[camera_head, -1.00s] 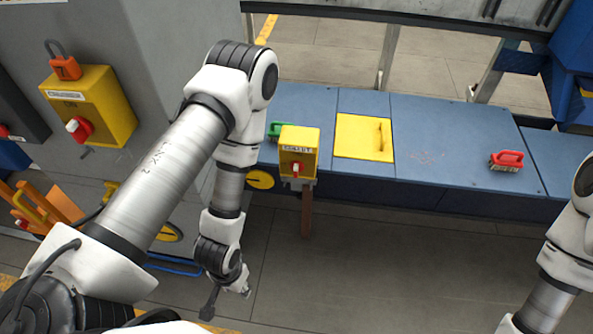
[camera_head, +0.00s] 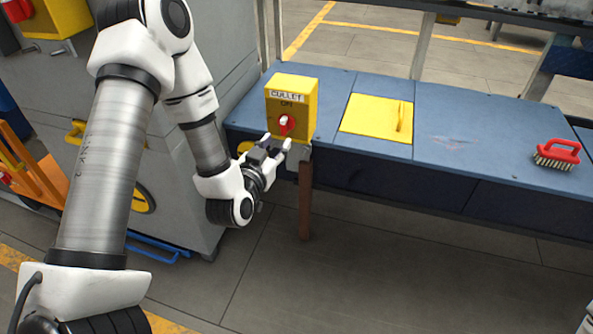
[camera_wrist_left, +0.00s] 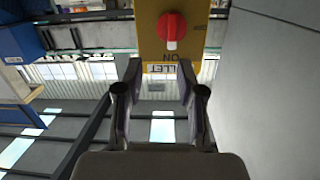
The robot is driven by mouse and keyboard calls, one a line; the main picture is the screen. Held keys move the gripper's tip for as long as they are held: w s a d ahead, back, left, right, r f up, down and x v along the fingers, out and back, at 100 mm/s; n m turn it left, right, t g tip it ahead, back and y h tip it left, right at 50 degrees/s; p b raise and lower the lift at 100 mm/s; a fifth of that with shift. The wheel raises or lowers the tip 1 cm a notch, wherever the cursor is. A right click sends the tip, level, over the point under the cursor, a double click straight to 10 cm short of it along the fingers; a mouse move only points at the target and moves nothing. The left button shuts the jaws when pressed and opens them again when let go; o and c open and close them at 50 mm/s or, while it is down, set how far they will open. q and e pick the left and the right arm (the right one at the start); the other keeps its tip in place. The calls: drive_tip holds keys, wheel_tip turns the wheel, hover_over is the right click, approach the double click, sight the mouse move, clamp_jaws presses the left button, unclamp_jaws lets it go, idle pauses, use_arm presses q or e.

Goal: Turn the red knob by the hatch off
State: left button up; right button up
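The red knob (camera_head: 286,124) is on the front of a yellow box (camera_head: 306,97) labelled CULLET, beside the yellow hatch (camera_head: 376,117). Its white grip points up to the ON mark. In the left wrist view the knob (camera_wrist_left: 171,28) and box (camera_wrist_left: 145,35) appear upside down, with the grip pointing at ON. My left gripper (camera_head: 277,143) is just below and in front of the knob, seemingly apart from it. The wrist view shows its two fingers (camera_wrist_left: 160,75) spread with nothing between them. My right gripper is out of view.
The box stands at the edge of a blue bench (camera_head: 465,140), on a brown post (camera_head: 305,200). A red-handled brush (camera_head: 558,154) lies at right. A grey cabinet (camera_head: 190,190) stands at left, with another yellow box (camera_head: 58,16) and red knob (camera_head: 17,10). Floor before the bench is clear.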

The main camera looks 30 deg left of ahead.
sight(282, 127)
use_arm(q)
drive_tip(key=shift+n+t+y, duration=0.5)
drive_tip(key=shift+n, duration=0.1)
drive_tip(key=b+x, duration=0.1)
drive_tip(key=x, duration=0.2)
drive_tip(key=a+f+b+x, duration=0.1)
drive_tip(key=b+x, duration=0.1)
drive_tip(key=x, duration=0.1)
drive_tip(key=b+x, duration=0.2)
drive_tip(key=x, duration=0.1)
drive_tip(key=shift+s+a+f, duration=0.15)
drive_tip(key=shift+s+f, duration=0.05)
drive_tip(key=shift+f, duration=0.15)
clamp_jaws()
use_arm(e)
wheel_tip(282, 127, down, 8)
